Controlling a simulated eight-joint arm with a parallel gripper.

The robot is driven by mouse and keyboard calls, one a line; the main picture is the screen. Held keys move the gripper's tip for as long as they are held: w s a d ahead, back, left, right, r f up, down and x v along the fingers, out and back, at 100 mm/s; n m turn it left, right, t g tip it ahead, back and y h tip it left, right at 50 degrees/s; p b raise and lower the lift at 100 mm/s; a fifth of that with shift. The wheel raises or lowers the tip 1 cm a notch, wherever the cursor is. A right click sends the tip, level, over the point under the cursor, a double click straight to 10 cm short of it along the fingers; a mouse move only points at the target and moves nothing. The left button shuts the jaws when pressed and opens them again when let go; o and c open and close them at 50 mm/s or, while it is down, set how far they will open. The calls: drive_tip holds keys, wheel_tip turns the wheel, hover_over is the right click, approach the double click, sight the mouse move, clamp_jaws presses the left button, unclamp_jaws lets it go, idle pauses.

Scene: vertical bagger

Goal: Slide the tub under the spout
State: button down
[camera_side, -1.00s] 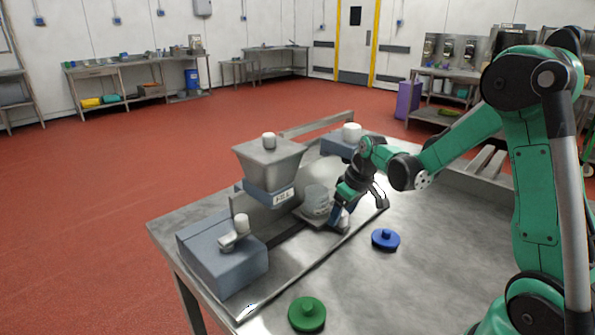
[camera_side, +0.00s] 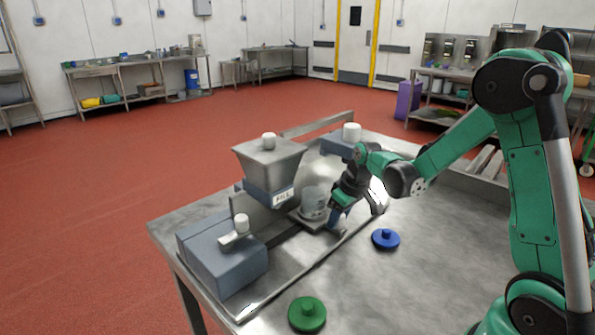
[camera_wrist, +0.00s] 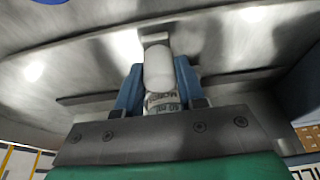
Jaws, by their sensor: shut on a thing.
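The clear tub (camera_side: 313,204) stands upright on a small grey carriage plate (camera_side: 303,219) on the rail, just right of the hopper (camera_side: 270,160) in the side view. The hopper's blue lower part carries a FILL label (camera_side: 283,196); its spout opening is hidden. My gripper (camera_side: 338,219) is low at the carriage's right side, beside the tub. In the wrist view its blue fingers (camera_wrist: 158,85) are shut on a white knob (camera_wrist: 158,68). Printed lettering shows on a pale surface just below the knob.
A blue-grey box with a white-tipped lever (camera_side: 222,262) stands at the rail's left end. A block with a white cap (camera_side: 351,133) stands behind my gripper. A green lidded disc (camera_side: 307,314) and a blue one (camera_side: 385,239) lie on the front table, with bare steel around them.

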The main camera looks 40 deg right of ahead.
drive_tip(key=shift+a, duration=2)
drive_tip(key=shift+a, duration=2.5)
drive_tip(key=shift+a, duration=0.95)
drive_tip(key=shift+c, duration=1.8)
unclamp_jaws()
